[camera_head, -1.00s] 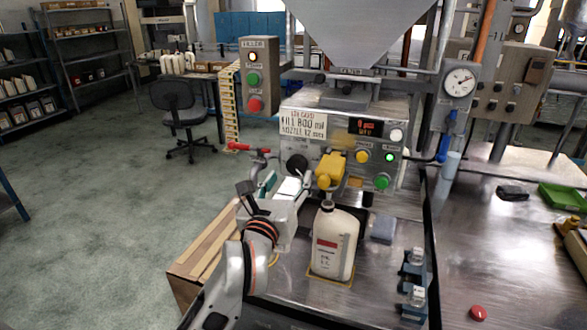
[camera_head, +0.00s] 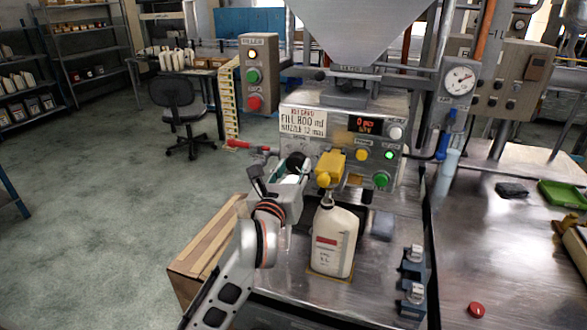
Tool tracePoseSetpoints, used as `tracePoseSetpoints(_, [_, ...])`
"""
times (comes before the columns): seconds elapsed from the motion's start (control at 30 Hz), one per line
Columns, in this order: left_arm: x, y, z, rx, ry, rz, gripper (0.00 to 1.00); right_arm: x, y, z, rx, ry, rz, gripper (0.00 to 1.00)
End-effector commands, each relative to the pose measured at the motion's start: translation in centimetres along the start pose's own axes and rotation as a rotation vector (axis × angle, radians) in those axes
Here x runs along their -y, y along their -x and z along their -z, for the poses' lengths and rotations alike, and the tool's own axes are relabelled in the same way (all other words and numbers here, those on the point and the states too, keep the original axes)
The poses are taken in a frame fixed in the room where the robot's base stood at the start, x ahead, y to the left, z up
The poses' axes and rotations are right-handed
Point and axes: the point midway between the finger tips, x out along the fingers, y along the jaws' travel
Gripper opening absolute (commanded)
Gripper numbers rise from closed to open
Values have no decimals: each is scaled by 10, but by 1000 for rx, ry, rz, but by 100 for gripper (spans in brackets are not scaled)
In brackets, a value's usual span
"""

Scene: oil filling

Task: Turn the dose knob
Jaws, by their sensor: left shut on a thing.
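The filling machine (camera_head: 322,152) has a black dose knob (camera_head: 295,160) low on the left of its front panel. My left arm comes up from the bottom, and my left gripper (camera_head: 297,173) is shut on the knob. The fingers partly hide the knob, and its pointer cannot be made out. A card (camera_head: 303,122) above it reads FILL 800 ml, NOZZLE 12 mm. The display (camera_head: 365,125) shows small red digits, seemingly 0, with a second line too small to read. My right gripper is not in view.
A white bottle (camera_head: 334,240) stands upright under the yellow nozzle (camera_head: 330,167), close to the right of my left arm. A red cap (camera_head: 476,310) and a green tray (camera_head: 563,195) lie on the right table.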

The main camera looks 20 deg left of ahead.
Motion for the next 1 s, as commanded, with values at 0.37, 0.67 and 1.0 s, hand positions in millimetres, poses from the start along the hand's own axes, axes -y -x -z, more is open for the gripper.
tracePoseSetpoints(0.37, [0, 0, 1, -6, 114, -1, 13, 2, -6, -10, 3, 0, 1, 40])
tracePoseSetpoints(0.67, [-1, 0, 3, -24, 368, -4, 13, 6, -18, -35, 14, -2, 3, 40])
tracePoseSetpoints(1.0, [-2, -1, 4, -48, 685, -8, 13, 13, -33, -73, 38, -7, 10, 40])
